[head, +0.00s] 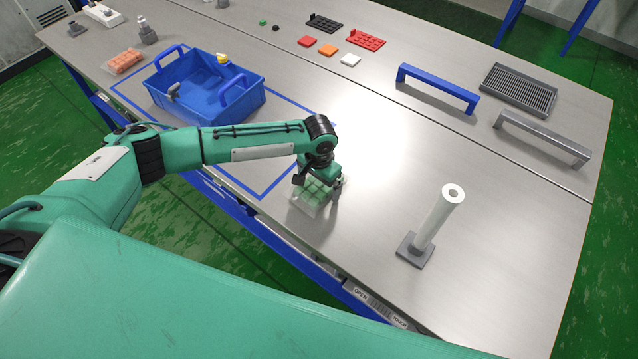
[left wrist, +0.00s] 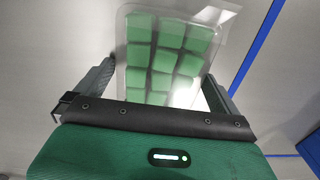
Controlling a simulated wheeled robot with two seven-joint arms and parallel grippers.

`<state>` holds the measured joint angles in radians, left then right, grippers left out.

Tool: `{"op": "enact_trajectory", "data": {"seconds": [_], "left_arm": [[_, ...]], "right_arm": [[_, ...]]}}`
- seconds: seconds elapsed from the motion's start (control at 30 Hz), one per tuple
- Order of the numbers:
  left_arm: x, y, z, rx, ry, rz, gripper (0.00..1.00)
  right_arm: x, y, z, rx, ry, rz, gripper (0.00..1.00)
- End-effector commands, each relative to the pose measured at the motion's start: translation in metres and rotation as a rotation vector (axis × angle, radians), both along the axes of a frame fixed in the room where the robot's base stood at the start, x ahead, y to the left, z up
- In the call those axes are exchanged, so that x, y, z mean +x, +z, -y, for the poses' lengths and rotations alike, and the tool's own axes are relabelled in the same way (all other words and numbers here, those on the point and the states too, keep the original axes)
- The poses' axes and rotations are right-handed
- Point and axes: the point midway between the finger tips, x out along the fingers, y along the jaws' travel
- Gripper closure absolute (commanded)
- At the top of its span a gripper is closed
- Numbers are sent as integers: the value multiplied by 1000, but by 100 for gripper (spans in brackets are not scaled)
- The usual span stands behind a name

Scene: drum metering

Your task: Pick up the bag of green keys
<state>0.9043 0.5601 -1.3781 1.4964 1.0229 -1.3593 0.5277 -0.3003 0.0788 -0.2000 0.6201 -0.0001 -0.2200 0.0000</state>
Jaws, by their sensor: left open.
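The bag of green keys (head: 312,194) lies on the metal table near its front edge, a clear bag with rows of green blocks. It also shows in the left wrist view (left wrist: 166,52), flat between the fingers. My left gripper (head: 317,190) is open over the bag, with one finger on each side of it. In the left wrist view the left finger is close to the bag's edge; I cannot tell whether it touches. The gripper hides part of the bag in the head view. My right gripper is not in view.
A blue tote (head: 205,90) stands left inside a blue taped outline, with a bag of orange blocks (head: 124,61) beyond it. A white roll on a stand (head: 438,225) is to the right. Blue (head: 437,88) and grey (head: 541,138) handles lie further back. The table's middle is clear.

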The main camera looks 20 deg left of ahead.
Motion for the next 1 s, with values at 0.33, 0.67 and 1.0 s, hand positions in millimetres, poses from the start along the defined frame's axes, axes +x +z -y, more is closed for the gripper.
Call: {"op": "enact_trajectory", "data": {"seconds": [0.33, 0.67, 1.0], "left_arm": [[0, 1, 0, 0, 0, 1, 36], [1, 5, 0, -1, 1, 2, 36], [1, 62, 0, -2, -1, 5, 36]], "right_arm": [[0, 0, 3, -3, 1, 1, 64], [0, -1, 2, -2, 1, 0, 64], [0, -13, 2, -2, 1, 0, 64]]}}
